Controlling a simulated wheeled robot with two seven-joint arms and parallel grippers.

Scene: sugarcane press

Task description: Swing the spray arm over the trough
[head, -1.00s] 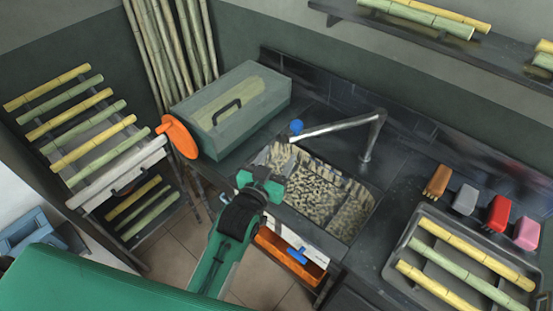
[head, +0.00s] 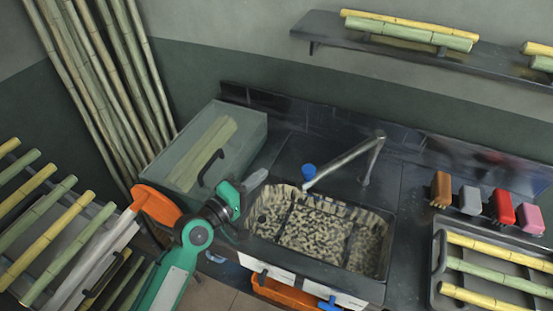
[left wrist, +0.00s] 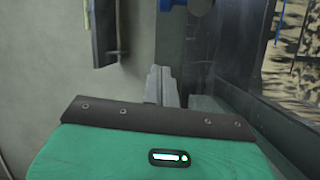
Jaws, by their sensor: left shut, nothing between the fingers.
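The spray arm (head: 345,162) is a bent grey metal pipe rising from the counter behind the trough. Its free end, with a blue tip (head: 309,172), points left and appears near the trough's back edge; I cannot tell its exact height. The trough (head: 388,262) is a dark basin with a mottled inside. My left gripper (head: 256,178) is shut and empty, left of the blue tip and apart from it, near the trough's back left corner. In the left wrist view its fingers (left wrist: 161,86) point forward, and the blue tip (left wrist: 172,4) is cut off at the top. My right gripper is out of view.
A green-grey box with a black handle (head: 207,166) stands left of the trough, close to my left gripper. Brushes (head: 470,200) and a tray of cane (head: 437,275) lie at the right. A shelf (head: 320,30) hangs above.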

